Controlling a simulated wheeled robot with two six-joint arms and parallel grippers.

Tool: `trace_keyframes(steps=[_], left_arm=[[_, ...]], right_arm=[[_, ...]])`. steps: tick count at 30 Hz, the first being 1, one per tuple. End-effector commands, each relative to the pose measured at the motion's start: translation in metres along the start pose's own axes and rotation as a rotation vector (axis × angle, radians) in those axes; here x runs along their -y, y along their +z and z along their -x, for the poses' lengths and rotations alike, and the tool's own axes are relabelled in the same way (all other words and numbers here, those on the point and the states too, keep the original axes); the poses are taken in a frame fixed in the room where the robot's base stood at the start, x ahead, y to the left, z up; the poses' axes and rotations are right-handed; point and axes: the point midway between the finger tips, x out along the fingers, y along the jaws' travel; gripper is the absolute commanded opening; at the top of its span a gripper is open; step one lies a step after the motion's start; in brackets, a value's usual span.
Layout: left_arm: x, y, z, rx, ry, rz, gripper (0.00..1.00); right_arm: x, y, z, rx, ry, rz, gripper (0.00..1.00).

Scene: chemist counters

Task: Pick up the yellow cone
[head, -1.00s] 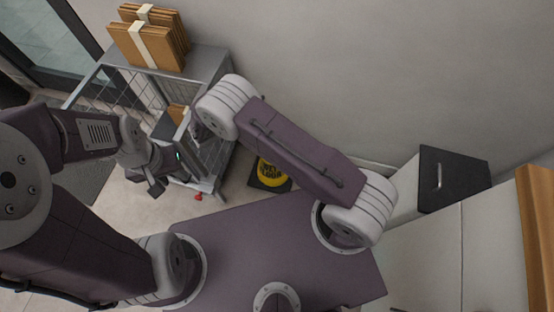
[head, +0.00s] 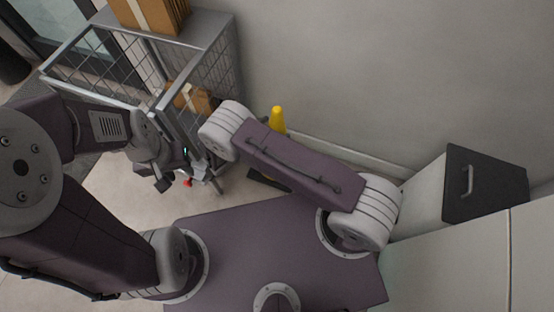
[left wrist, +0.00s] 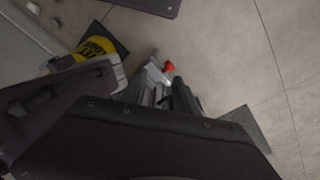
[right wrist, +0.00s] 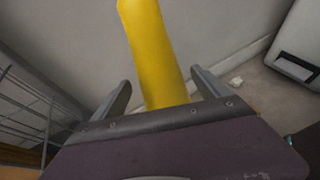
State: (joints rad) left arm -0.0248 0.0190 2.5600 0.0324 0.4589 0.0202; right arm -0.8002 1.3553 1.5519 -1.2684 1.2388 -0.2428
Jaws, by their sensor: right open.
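The yellow cone (head: 277,120) stands on the floor by the wall, its middle hidden behind my right arm in the head view. Part of its dark base shows below the arm. The left wrist view shows the cone (left wrist: 94,47) with black markings. In the right wrist view, the cone (right wrist: 156,50) rises between the spread fingers of my right gripper (right wrist: 161,80), which is open; contact cannot be told. The right gripper is hidden in the head view. My left gripper (head: 170,183) hangs beside the wire cart, away from the cone; its jaw opening is unclear.
A wire cart (head: 222,60) with cardboard boxes (head: 150,14) on top stands left of the cone. The wall (head: 370,70) is close behind the cone. A white cabinet with a dark handled front (head: 487,185) is at the right. Some floor (head: 120,200) is bare at the left.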

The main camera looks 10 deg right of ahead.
Motion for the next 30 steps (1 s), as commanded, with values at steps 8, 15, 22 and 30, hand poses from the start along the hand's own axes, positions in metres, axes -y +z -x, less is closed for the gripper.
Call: trace_keyframes(steps=[8, 15, 22, 30], left_arm=[[0.001, 0.004, -0.034, 0.000, 0.000, 0.000, 0.36], [0.001, 0.003, -0.033, 0.000, 0.000, 0.000, 0.36], [0.001, 0.003, -0.033, 0.000, 0.000, 0.000, 0.36], [0.001, 0.003, -0.033, 0.000, 0.000, 0.000, 0.36]], right_arm=[[0.002, -0.003, -0.045, 0.000, -0.003, -0.002, 0.85], [0.001, 0.001, -0.051, 0.000, 0.000, -0.001, 0.85], [0.001, 0.001, -0.050, 0.000, 0.000, -0.001, 0.35], [0.001, 0.003, -0.050, 0.002, 0.001, -0.002, 0.00]])
